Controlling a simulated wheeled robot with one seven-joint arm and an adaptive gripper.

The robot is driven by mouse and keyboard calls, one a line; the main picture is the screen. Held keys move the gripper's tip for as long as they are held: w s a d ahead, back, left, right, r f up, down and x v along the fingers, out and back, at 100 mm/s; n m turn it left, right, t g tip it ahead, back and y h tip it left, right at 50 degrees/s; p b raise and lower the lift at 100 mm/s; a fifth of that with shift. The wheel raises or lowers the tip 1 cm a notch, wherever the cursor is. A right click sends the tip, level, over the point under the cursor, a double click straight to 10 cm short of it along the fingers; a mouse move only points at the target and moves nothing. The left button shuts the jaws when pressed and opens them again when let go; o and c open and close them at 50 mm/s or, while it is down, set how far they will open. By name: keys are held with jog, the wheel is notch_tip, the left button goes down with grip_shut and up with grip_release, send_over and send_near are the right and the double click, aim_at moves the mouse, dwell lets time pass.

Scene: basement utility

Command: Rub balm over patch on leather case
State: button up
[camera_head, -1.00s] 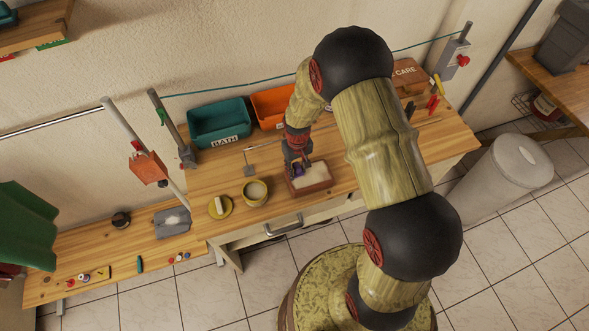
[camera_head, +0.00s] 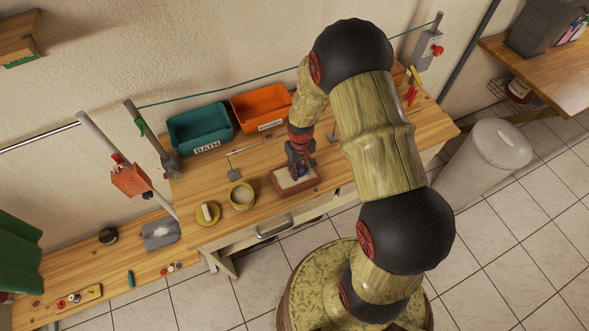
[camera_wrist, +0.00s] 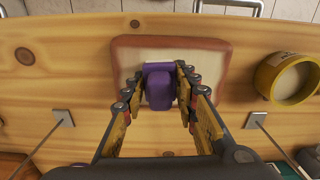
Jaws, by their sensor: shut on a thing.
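The leather case (camera_head: 283,188) is a reddish-brown block with a pale cream patch (camera_head: 287,177) on top. It lies on the wooden bench, and the case (camera_wrist: 222,50) and patch (camera_wrist: 125,60) also show in the wrist view. My gripper (camera_head: 301,170) is over the case and shut on a purple pad (camera_wrist: 159,75). The pad is over the patch and hides its middle in the wrist view; whether it touches cannot be told for sure. The yellow tin (camera_head: 241,205) of pale balm stands open left of the case, and in the wrist view (camera_wrist: 268,75) it is at the right.
A yellow lid (camera_head: 213,219) with a pale block lies left of the tin. A teal bin (camera_head: 200,130) and an orange bin (camera_head: 262,105) stand behind. Thin metal stands (camera_head: 234,174) flank the case. Bare bench lies around it.

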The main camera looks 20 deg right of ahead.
aim_at(309, 172)
jog(key=shift+s+d, duration=0.25)
jog(key=shift+d, duration=0.35)
jog(key=shift+s+d, duration=0.3)
jog(key=shift+d, duration=0.35)
jog(key=shift+s+d, duration=0.25)
jog(key=shift+d, duration=0.35)
jog(key=shift+f, duration=0.1)
jog(key=shift+s, duration=0.15)
jog(key=shift+s, duration=0.5)
jog(key=shift+w+b, duration=0.45)
jog(key=shift+w, duration=0.75)
jog(key=shift+s, duration=0.15)
